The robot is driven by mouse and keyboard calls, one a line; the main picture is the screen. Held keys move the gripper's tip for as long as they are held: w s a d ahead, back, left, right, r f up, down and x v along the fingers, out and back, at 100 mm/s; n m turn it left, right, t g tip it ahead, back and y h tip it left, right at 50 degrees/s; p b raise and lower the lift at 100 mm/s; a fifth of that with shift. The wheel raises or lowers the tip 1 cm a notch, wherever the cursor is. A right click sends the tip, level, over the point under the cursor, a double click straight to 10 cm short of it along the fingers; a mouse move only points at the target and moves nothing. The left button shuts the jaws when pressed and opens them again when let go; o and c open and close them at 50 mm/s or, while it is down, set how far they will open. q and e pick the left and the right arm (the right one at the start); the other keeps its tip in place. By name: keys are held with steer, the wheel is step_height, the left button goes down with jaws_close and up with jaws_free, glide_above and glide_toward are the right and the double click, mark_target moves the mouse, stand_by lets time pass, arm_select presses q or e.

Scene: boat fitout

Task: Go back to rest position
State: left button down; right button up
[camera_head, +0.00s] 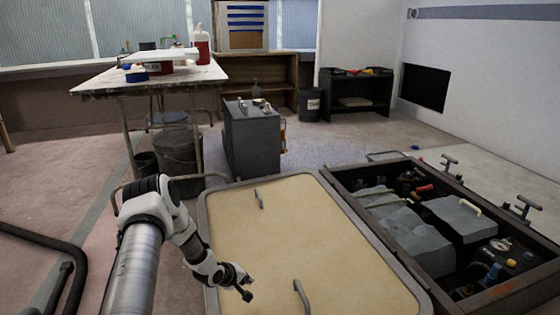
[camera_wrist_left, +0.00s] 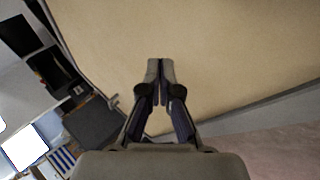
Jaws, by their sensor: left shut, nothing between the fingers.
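My left arm comes in from the lower left in the head view. My left gripper (camera_head: 244,288) hangs over the beige hatch panel (camera_head: 285,225), near its left edge. In the left wrist view the left gripper (camera_wrist_left: 160,66) is shut, with its fingertips together and nothing held between them. The beige panel (camera_wrist_left: 200,45) fills much of that view behind the fingers. I cannot tell whether the fingertips touch the panel. My right gripper is not in view.
Two handles (camera_head: 301,296) (camera_head: 259,199) stand up from the panel. An open compartment (camera_head: 345,180) with grey covers and machinery lies to its right. A grey cabinet (camera_head: 252,142) and a cluttered worktable (camera_head: 100,87) stand behind. A dark tubular frame (camera_head: 45,236) is at lower left.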

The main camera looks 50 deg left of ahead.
arm_select(q)
steer(key=s+r+p, duration=0.2)
steer(key=s+p, duration=0.2)
steer(key=s, duration=0.5)
steer(key=shift+s+a+r, duration=0.15)
steer(key=shift+a+r, duration=0.1)
steer(key=shift+r, duration=0.15)
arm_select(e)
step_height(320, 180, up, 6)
arm_select(q)
steer(key=shift+d, duration=0.1)
